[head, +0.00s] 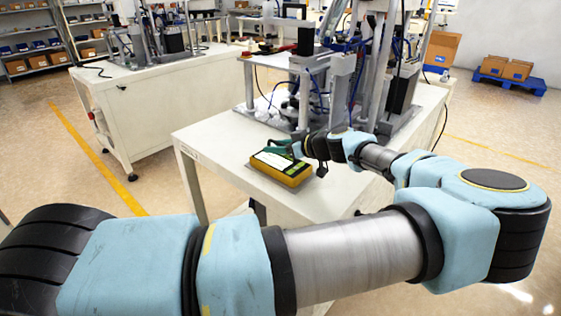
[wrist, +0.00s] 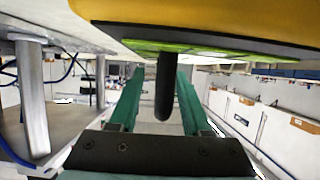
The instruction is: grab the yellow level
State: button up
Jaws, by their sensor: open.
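My gripper (head: 284,147) is at the far edge of the level. Its two green fingers are apart in the wrist view (wrist: 158,76). A dark rod-like part (wrist: 164,88) shows between them; whether they touch it, I cannot tell.
A machine with metal columns and cables (head: 350,80) stands on the same table, close behind my gripper. Another white workbench (head: 155,90) is at the back left. A blue pallet with cardboard boxes (head: 508,78) is at the back right. The floor between is clear.

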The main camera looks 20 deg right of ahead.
grip_shut()
dwell(0.4)
dwell(1.0)
